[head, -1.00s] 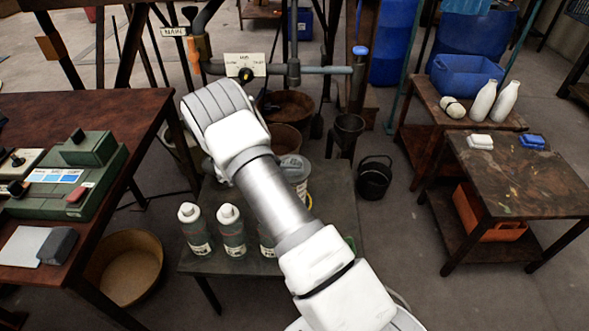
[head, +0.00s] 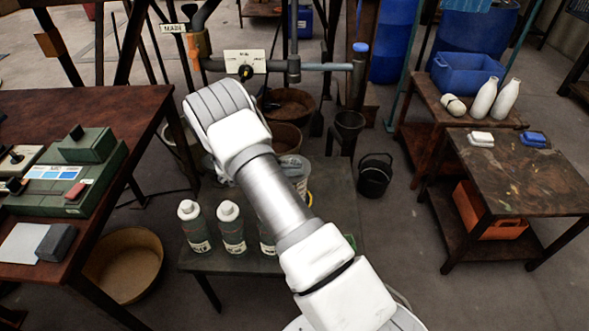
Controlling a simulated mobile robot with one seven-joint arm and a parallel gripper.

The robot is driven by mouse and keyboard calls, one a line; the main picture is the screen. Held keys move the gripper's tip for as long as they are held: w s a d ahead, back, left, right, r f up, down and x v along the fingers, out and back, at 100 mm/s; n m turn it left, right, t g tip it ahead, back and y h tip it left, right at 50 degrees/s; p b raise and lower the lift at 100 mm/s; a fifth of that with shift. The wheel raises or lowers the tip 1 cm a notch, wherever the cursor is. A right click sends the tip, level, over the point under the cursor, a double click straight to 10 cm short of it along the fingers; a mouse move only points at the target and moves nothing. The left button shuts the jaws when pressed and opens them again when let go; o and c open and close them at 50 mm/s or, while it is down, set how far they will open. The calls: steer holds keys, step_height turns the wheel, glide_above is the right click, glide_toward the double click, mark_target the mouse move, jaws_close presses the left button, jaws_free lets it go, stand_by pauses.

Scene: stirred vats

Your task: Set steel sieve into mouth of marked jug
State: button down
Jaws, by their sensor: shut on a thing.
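My arm crosses the middle of the head view and bends over near the pipework. My gripper is hidden behind or below the arm, and so is whatever it holds. A pale container (head: 296,172) with a greyish round top stands on the low dark table (head: 340,205), partly covered by my arm. I cannot tell whether it is the marked jug. I cannot make out the steel sieve.
Several capped bottles (head: 230,228) stand at the low table's front left. A bench (head: 150,105) with green equipment (head: 70,180) is at left. A black bucket (head: 374,178) stands on the floor.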

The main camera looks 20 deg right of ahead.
steer(key=shift+f, duration=0.1)
stand_by(0.3)
steer(key=c, duration=0.9)
jaws_free()
steer(key=shift+o, duration=0.2)
steer(key=p+v, duration=0.3)
steer(key=v, duration=0.9)
